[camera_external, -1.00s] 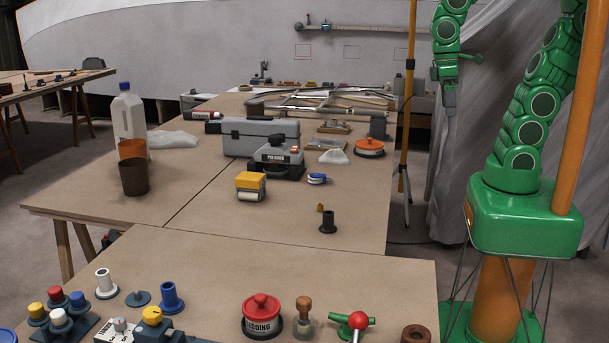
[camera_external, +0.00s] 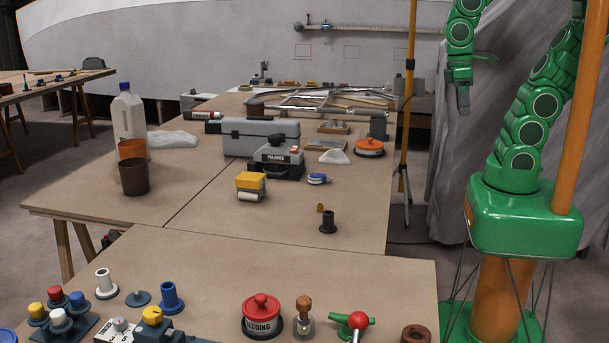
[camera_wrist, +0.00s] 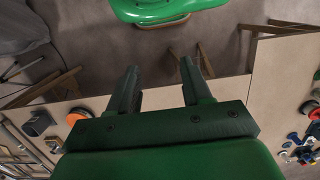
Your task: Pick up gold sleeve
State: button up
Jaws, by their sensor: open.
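No part is plain as a gold sleeve. A small gold thing (camera_external: 320,207) on the middle table is the nearest match, but it is too small to tell its form. It stands just behind a dark flanged sleeve (camera_external: 328,223). My gripper (camera_external: 463,100) hangs in the air at the upper right, beyond the table's right edge and well apart from both. In the wrist view my gripper (camera_wrist: 160,75) is open, with nothing between its fingers. I cannot make out the small gold thing in the wrist view.
A yellow-topped block (camera_external: 251,182), a grey toolbox (camera_external: 262,135) and an orange-lidded tin (camera_external: 369,147) stand on the middle table. The near table holds a red-lidded tin (camera_external: 262,315), a blue sleeve (camera_external: 171,297) and a white sleeve (camera_external: 105,284). An orange-yellow pole (camera_external: 408,80) stands near my arm.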

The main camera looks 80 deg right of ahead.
jog(key=w+a+f+m+g+y, duration=0.1)
jog(key=w+a+f+m+y, duration=0.3)
jog(key=w+a, duration=0.6)
jog(key=m+t+y, duration=0.4)
jog(key=m+y, duration=0.5)
jog(key=m, duration=0.2)
send_near(321, 204)
jog(key=s+a+r, duration=0.7)
jog(key=r, duration=0.2)
jog(key=w+d+f+m+t, duration=0.1)
jog(key=d+f+m, duration=0.1)
jog(key=f, duration=0.1)
jog(key=w+d+f+m+t, duration=0.1)
jog(key=w+d+f+m, duration=0.1)
jog(key=f, duration=0.1)
jog(key=w+d+f+m+t, duration=0.1)
jog(key=w+d+f+m, duration=0.1)
jog(key=f, duration=0.1)
jog(key=shift+w+f+m, duration=0.15)
jog(key=shift+w+m, duration=0.05)
jog(key=shift+m, duration=0.2)
jog(key=shift+f+x, duration=0.15)
jog(key=shift+x, duration=1.8)
jog(key=shift+f+x, duration=0.1)
jog(key=shift+x, duration=1.8)
jog(key=shift+d, duration=0.1)
grip_shut()
